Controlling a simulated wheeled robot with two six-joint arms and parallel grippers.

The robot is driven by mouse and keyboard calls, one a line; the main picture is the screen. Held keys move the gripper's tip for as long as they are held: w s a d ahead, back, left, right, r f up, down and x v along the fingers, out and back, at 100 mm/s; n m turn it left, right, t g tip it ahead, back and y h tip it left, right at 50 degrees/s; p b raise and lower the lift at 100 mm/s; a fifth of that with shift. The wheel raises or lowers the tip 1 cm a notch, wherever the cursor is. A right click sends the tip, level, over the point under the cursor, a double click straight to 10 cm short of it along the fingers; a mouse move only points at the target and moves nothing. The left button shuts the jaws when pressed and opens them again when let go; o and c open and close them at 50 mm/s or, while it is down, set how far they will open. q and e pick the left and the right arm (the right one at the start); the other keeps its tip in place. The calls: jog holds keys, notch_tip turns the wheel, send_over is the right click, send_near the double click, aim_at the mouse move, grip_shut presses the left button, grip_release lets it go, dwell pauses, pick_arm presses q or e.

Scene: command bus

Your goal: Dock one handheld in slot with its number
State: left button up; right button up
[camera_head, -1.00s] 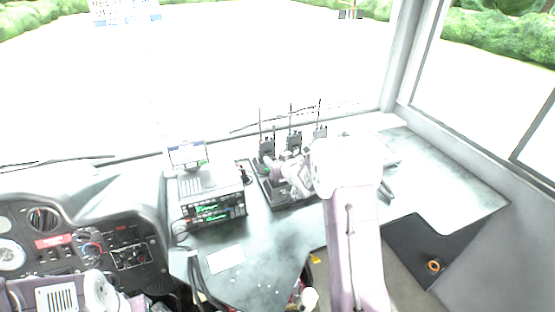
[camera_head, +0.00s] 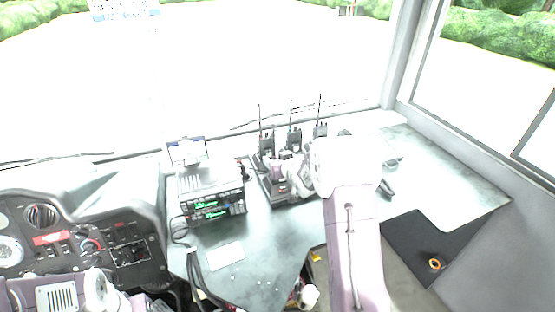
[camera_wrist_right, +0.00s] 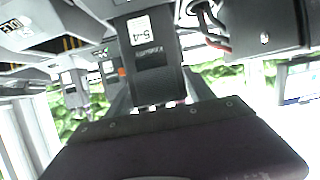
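In the head view a dark multi-slot dock (camera_head: 262,190) stands on the dash, with several handhelds in or at it. Three upright antennas show. One black handheld (camera_head: 267,145) stands at the back left, another (camera_head: 293,140) beside it and a third (camera_head: 320,131) further right. My right gripper (camera_head: 290,178) is over the front of the dock, partly hidden by my wrist. In the right wrist view a black handheld (camera_wrist_right: 152,65) with a white label, seemingly 5-4, lies between my finger sides. Whether they grip it is unclear. My left gripper is out of view.
A radio unit with green displays (camera_head: 212,207) stands left of the dock, with a small screen (camera_head: 187,151) behind it. A white card (camera_head: 227,257) lies in front. Cables hang at its left. The right dash top (camera_head: 455,190) is largely clear.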

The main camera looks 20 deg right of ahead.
jog(key=shift+o, duration=1)
jog(key=v, duration=0.9)
jog(key=shift+r, duration=0.1)
jog(key=a+r+n+y+p, duration=0.2)
jog(key=a+r+p, duration=0.4)
jog(key=a+r, duration=0.2)
jog(key=s+a+f+g, duration=0.1)
jog(key=s+f+g, duration=0.3)
jog(key=s, duration=0.4)
jog(key=s+a+f+m+g+p, duration=0.1)
jog(key=s+f+g, duration=0.3)
jog(key=s, duration=0.5)
jog(key=s+a+f+g+h+p, duration=0.1)
jog(key=s+f+g, duration=0.3)
jog(key=s, duration=0.4)
jog(key=shift+s+a+m, duration=0.2)
jog(key=shift+a+m, duration=0.1)
jog(key=shift+a, duration=0.1)
